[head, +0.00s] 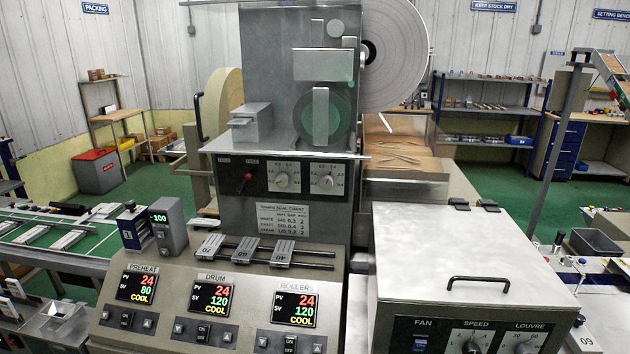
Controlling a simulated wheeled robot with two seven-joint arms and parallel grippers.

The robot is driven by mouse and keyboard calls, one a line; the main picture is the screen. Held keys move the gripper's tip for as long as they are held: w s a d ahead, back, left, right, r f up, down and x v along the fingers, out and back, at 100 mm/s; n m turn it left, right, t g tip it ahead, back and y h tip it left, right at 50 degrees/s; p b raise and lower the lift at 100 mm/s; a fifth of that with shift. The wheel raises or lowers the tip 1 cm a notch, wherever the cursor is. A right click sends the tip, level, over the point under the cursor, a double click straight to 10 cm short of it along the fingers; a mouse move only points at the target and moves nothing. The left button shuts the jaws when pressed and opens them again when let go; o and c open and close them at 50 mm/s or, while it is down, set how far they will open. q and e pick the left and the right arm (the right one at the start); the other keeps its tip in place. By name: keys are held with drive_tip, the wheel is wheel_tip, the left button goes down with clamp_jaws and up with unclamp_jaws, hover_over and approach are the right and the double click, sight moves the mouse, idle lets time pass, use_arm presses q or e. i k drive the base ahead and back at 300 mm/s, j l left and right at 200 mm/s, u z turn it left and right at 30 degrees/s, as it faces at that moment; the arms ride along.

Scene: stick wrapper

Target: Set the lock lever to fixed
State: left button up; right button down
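A small red-tipped lever (245,181) sits on the black upper panel (262,205) of the wrapping machine, left of two round dials. Two small labels stand above it, one to the upper left and one nearly above; they are too small to read. The lever appears tilted, with its red tip at the upper right, but its exact setting is unclear. A longer arm with a black handle (197,97) stands at the machine's left side. I cannot tell for certain which of the two is the lock lever. Neither of my grippers is in view.
Two dials (281,180) and a seal chart (283,219) are close by. Grey sliding blocks (243,251) on rails and lit displays (211,297) lie below. A metal hood with a black handle (478,283) fills the right front. A large paper roll (396,50) hangs above.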

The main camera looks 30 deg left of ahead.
sight(239, 189)
drive_tip(key=u, duration=1.35)
